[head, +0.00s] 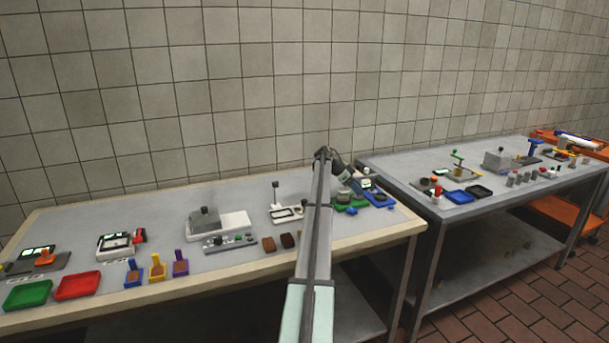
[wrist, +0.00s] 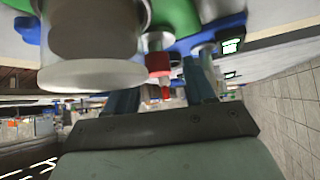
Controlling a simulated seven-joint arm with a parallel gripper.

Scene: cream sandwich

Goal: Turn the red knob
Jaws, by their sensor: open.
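The red knob (wrist: 159,64) shows in the wrist view just above the middle, on a pale cylindrical stem, with a pinkish tip and a narrow red piece below it. My gripper (wrist: 160,84) is open, with its two blue fingers spread on the left and right of the knob. I cannot tell whether either finger touches it. In the head view my gripper (head: 357,188) is at the right end of the near table, over a green and blue device (head: 380,201). The knob cannot be made out there.
A large grey-white cylinder with a round disc (wrist: 95,76) stands close left of my fingers in the wrist view. A small lit display (wrist: 231,46) is at right. The near table (head: 130,205) holds a red tray (head: 77,286) and several devices. A second table (head: 420,170) adjoins it.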

